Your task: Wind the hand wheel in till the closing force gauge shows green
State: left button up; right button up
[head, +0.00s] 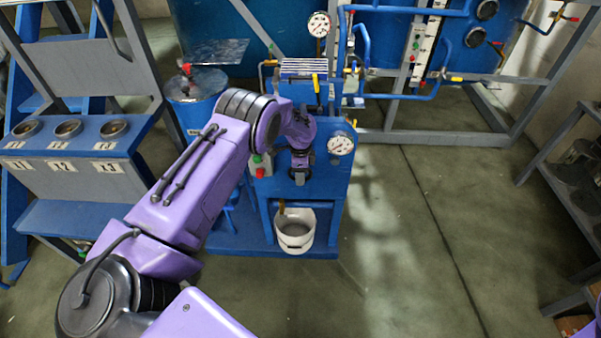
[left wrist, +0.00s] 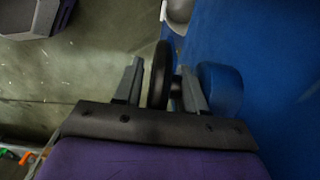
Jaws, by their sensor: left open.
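The hand wheel (left wrist: 158,82) shows in the left wrist view as a dark disc seen edge-on, beside a blue round boss (left wrist: 220,88) on the blue machine. My left gripper (left wrist: 160,68) is open, with one finger on each side of the wheel's rim. In the head view my left gripper (head: 300,172) is at the front of the blue machine and hides most of the wheel. A white round gauge (head: 341,144) sits just right of it; its needle and colours are too small to read. A second gauge (head: 319,24) stands higher up. My right gripper is out of view.
A white bucket (head: 295,232) stands low in the blue machine (head: 330,190), below my gripper. A switch box with a red button (head: 260,171) is left of the gripper. A blue drum (head: 193,106) stands behind my arm. The floor at right is clear.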

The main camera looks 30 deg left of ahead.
pick_arm(q)
jog(key=shift+s+r, duration=0.2)
jog(key=shift+s, duration=0.05)
jog(key=shift+c, duration=0.3)
jog(key=shift+f, duration=0.1)
grip_shut()
jog(key=shift+f+b, duration=0.2)
jog(key=shift+b, duration=0.2)
jog(key=shift+f+g+y+b, duration=0.1)
jog(key=shift+g+y+b, duration=0.5)
jog(key=shift+y+b, duration=0.4)
jog(key=shift+r, duration=0.3)
jog(key=shift+o, duration=0.3)
grip_release()
jog(key=v, duration=0.5)
jog(key=b+v, duration=0.1)
jog(key=v, duration=0.4)
jog(key=shift+w+d+r+b, duration=0.2)
jog(key=shift+w+d+b, duration=0.05)
jog(key=shift+b, duration=0.05)
